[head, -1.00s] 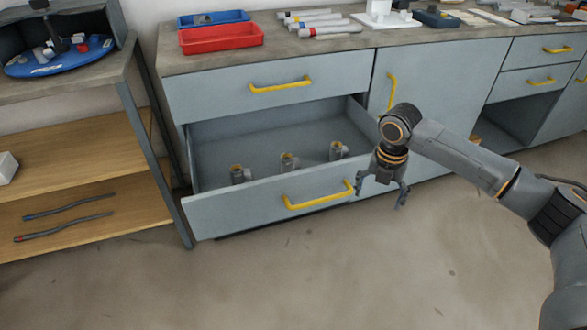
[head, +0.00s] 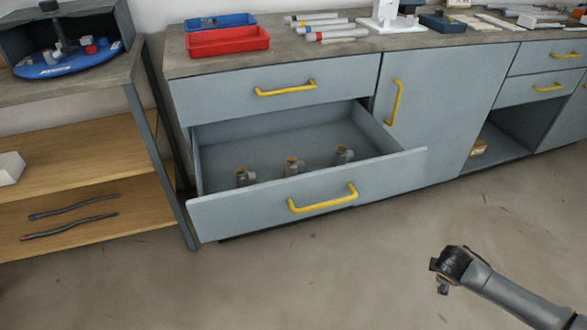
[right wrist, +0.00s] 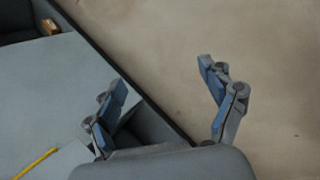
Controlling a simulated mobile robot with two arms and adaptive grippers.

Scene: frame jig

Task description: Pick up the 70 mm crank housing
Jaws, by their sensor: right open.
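I cannot tell from here which is the 70 mm one. My right gripper (head: 441,274) is at the lower right of the head view, well away from the drawer, over the floor. In the right wrist view its two fingers (right wrist: 165,85) are spread apart with nothing between them. My left gripper is not in view.
The drawer front with its yellow handle (head: 323,199) sticks out from the cabinet. A shelf unit (head: 150,130) stands close on the left. A red tray (head: 228,41) and a blue tray (head: 220,22) sit on the worktop. The floor in front is clear.

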